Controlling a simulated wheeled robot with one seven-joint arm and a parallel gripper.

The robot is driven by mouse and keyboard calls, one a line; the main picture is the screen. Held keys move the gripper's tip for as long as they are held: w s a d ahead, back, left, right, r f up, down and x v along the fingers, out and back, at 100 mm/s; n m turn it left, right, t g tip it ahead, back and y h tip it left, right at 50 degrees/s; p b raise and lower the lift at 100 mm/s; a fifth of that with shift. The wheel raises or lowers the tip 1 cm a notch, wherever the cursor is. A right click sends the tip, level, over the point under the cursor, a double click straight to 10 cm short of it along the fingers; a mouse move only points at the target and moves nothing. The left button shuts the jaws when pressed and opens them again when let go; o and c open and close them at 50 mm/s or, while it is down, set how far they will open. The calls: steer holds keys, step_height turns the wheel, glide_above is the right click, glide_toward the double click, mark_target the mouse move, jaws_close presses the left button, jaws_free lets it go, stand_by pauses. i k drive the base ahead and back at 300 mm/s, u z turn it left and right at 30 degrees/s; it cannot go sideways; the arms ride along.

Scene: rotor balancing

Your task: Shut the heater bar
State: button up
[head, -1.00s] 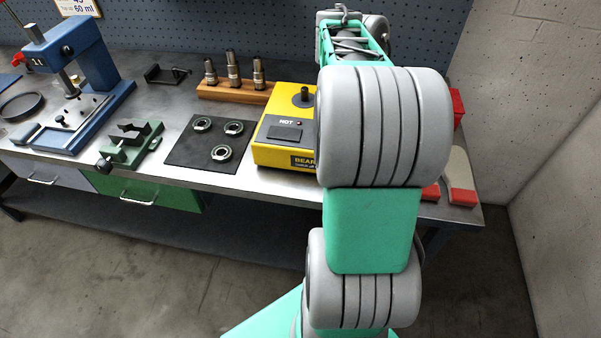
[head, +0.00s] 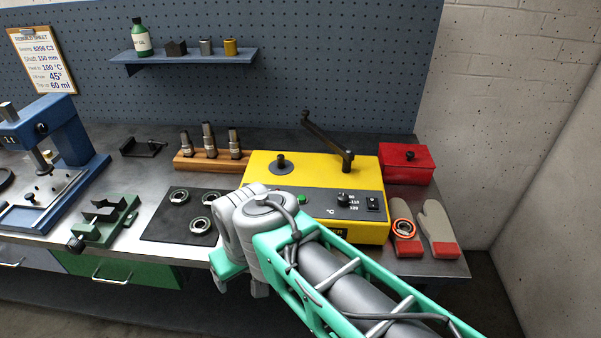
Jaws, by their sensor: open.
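The yellow bearing heater (head: 262,172) stands on the bench. Its dark heater bar (head: 328,140) meets the right post (head: 348,163) at one end; the other end, with an upright knob, points back and left. The bar is swung away from the left post (head: 281,164), whose top is bare. My arm crosses the front left of the heater and hides part of its face. My gripper's fingers are not visible.
A bearing with an orange ring (head: 403,227) lies on the left glove (head: 408,243), right of the heater. A red box (head: 407,165) stands behind. Left are a dark mat with bearings (head: 160,228), a green vise (head: 103,222), a wooden tool block (head: 196,162) and a blue press (head: 78,135).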

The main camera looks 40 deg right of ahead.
mark_target(344, 153)
steer(key=z, duration=1.15)
steer(key=k, duration=0.5)
steer(key=z, duration=0.9)
steer(key=i, duration=0.4)
steer(key=u, duration=1.1)
steer(key=i, duration=0.5)
steer(key=z, duration=0.05)
